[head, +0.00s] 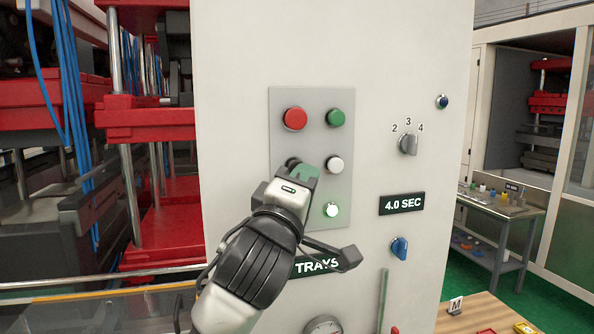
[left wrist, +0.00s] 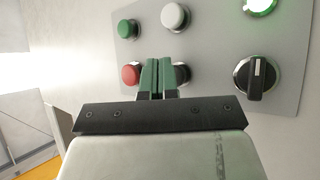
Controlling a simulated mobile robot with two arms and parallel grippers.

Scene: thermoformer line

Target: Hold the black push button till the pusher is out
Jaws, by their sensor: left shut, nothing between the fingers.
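The black push button (head: 292,161) is on the grey control plate, below the red button and left of the white one. My left gripper (head: 304,170) is in front of it and covers most of it. In the left wrist view the black button (left wrist: 185,74) shows partly behind the green fingertips (left wrist: 162,76). The fingers are shut together with nothing between them. The tips are at the button's face; I cannot tell whether they press it. I cannot make out the pusher. My right gripper is not in view.
The plate (head: 279,210) also bears a red button (head: 295,118), a green button (head: 335,118), a white button (head: 334,164) and a glowing lamp (head: 331,209). A black selector (left wrist: 256,77) sits beside the black button.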

